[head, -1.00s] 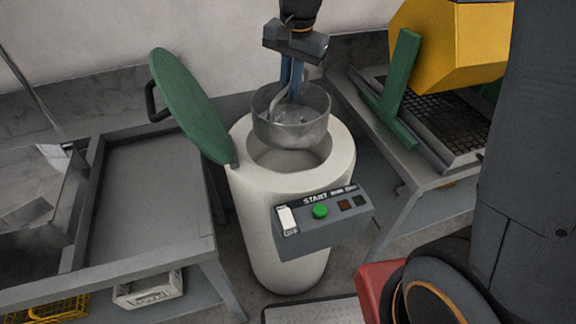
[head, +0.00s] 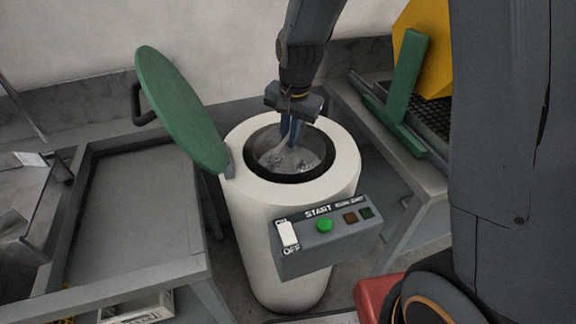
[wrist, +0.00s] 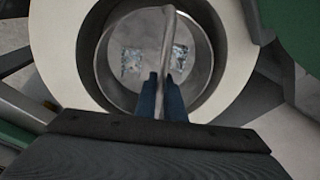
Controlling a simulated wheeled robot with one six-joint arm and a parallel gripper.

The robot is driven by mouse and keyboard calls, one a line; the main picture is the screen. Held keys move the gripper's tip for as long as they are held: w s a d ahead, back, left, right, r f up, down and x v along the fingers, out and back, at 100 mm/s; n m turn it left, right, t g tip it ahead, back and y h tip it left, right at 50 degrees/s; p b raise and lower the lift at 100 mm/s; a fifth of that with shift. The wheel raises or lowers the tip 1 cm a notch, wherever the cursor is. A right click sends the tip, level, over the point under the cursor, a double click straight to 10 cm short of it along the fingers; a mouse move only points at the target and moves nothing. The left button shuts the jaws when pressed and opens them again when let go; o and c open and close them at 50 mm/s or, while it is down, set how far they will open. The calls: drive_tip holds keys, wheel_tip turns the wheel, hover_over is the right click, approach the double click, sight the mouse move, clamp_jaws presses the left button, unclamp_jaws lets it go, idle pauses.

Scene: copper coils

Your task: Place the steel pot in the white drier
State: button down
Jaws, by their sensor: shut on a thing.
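The white drier (head: 270,215) stands in the middle of the head view, its green lid (head: 180,110) swung open to the left. The steel pot (head: 300,160) is inside the drier's round opening, below the rim. My gripper (head: 288,142) reaches down into the opening and is shut on the pot's handle. In the wrist view, the blue fingers (wrist: 160,98) close on the curved handle (wrist: 167,45), and the pot (wrist: 110,60) sits within the drier's ring (wrist: 55,50). Shiny pieces lie in the pot. Whether its base touches the drier's floor is hidden.
A control box (head: 325,237) with a green button and a switch is on the drier's front. A grey metal table (head: 135,215) stands at the left. A bench at the right carries a green bar (head: 402,80) and a yellow machine (head: 432,60).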

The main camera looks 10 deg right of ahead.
hover_over(287, 167)
drive_tip(key=shift+s+d+f+p, duration=0.1)
drive_tip(key=shift+s+f+p, duration=0.1)
drive_tip(key=shift+f, duration=1.5)
drive_tip(key=shift+s+d+f+p, duration=0.1)
drive_tip(key=shift+f+p, duration=0.1)
drive_tip(key=shift+f, duration=1.55)
drive_tip(key=c, duration=1.8)
unclamp_jaws()
drive_tip(key=shift+c, duration=0.2)
wheel_tip(287, 167, up, 11)
drive_tip(key=s+b, duration=0.2)
drive_tip(key=s+d+n, duration=0.3)
drive_tip(key=s+d, duration=0.2)
drive_tip(key=s, duration=0.3)
drive_tip(key=s+d+f+n+g, duration=0.1)
drive_tip(key=s+d+n, duration=0.2)
drive_tip(key=s+d, duration=0.3)
drive_tip(key=shift+s+n+h, duration=0.4)
drive_tip(key=shift+s, duration=0.65)
drive_tip(key=shift+f, duration=0.1)
